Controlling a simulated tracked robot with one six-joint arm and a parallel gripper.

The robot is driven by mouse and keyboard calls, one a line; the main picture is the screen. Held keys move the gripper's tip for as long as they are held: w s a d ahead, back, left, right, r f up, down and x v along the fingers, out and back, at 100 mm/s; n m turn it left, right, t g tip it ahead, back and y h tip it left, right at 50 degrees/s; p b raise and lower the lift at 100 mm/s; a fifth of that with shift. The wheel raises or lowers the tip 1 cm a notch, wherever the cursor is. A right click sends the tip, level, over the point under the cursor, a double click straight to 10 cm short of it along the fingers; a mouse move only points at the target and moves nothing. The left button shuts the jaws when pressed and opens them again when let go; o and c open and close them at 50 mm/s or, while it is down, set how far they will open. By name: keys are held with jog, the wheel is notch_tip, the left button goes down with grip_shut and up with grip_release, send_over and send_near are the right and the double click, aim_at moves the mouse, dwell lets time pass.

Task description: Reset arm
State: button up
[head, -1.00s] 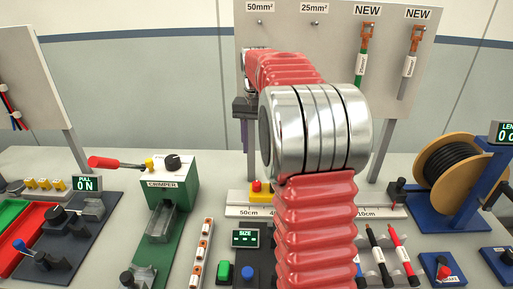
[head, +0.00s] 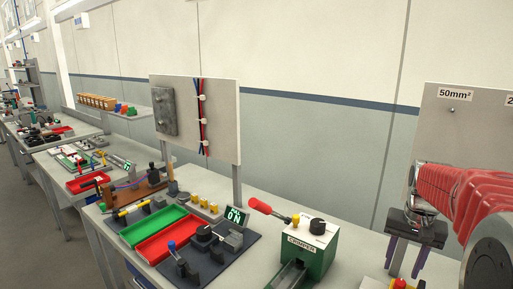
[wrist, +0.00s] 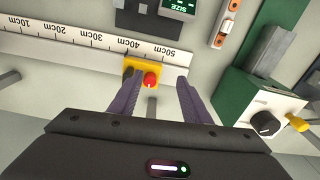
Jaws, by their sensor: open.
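My gripper (wrist: 155,103) is open in the wrist view, with its two purple fingers apart and nothing between them. Past the fingertips lies a yellow box with a red button (wrist: 150,80), beside the ruler strip (wrist: 90,42). In the head view my gripper (head: 408,258) shows at the right, its fingers pointing down in front of the tool board (head: 430,130). My red-sleeved arm reaches to it from the right edge.
The green crimper (head: 310,245) with a red lever stands left of my gripper. Red tray (head: 168,243), green tray (head: 150,225) and a pull tester display (head: 235,216) lie further left. A wire board (head: 222,125) stands behind. More benches extend to the far left.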

jog(key=s+a+r+n+t, duration=0.2)
jog(key=s+a+n+t, duration=0.2)
jog(key=s+a, duration=1.5)
jog(key=a+n, duration=0.2)
jog(key=shift+s+a+r+n+t, duration=0.3)
jog(key=shift+r+t, duration=0.1)
